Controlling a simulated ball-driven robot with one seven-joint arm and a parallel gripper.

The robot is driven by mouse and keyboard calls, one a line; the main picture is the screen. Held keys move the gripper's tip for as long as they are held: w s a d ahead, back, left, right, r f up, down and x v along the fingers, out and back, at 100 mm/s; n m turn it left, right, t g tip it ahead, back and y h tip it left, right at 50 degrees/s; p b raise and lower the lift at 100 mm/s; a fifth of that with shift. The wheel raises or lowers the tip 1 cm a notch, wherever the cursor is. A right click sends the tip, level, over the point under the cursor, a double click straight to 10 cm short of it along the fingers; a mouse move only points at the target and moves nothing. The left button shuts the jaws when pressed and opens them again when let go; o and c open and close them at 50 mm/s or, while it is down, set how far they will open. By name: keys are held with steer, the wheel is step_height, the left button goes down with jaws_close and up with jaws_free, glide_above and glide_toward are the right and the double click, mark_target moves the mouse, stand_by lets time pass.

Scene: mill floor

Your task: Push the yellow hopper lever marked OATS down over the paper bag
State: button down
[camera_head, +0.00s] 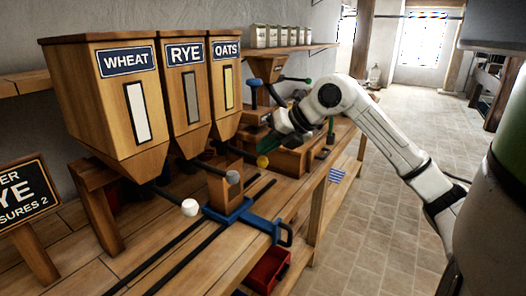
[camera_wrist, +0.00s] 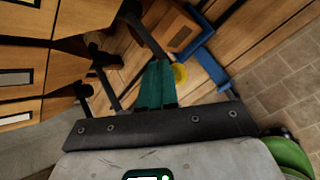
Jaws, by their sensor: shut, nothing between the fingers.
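The OATS hopper (camera_head: 225,85) is the farthest of three wooden hoppers in the head view. Its lever ends in a yellow knob (camera_head: 262,161), which also shows in the wrist view (camera_wrist: 181,73), partly behind my fingers. My gripper (camera_head: 284,138) is above and just right of the knob; its green fingers (camera_wrist: 157,70) are shut and empty. I cannot tell whether they touch the knob. A brown paper bag (camera_head: 217,190) stands in a blue carriage (camera_head: 240,214) on the bench, near the RYE lever's grey knob (camera_head: 232,177). The bag also shows in the wrist view (camera_wrist: 178,33).
The WHEAT hopper (camera_head: 100,100) has a lever with a white knob (camera_head: 190,207). The RYE hopper (camera_head: 183,95) stands between the other two. A wooden box (camera_head: 290,160) is behind my gripper. A red bin (camera_head: 268,268) sits below the bench. The tiled floor at right is clear.

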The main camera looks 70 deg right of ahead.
steer(key=shift+f+b, duration=1.35)
steer(key=shift+f, duration=0.05)
stand_by(1.2)
steer(key=shift+r, duration=0.1)
stand_by(0.5)
steer(key=shift+r+p, duration=1.55)
steer(key=shift+r, duration=1.35)
steer(key=shift+r+p, duration=1.15)
steer(key=shift+r, duration=1.35)
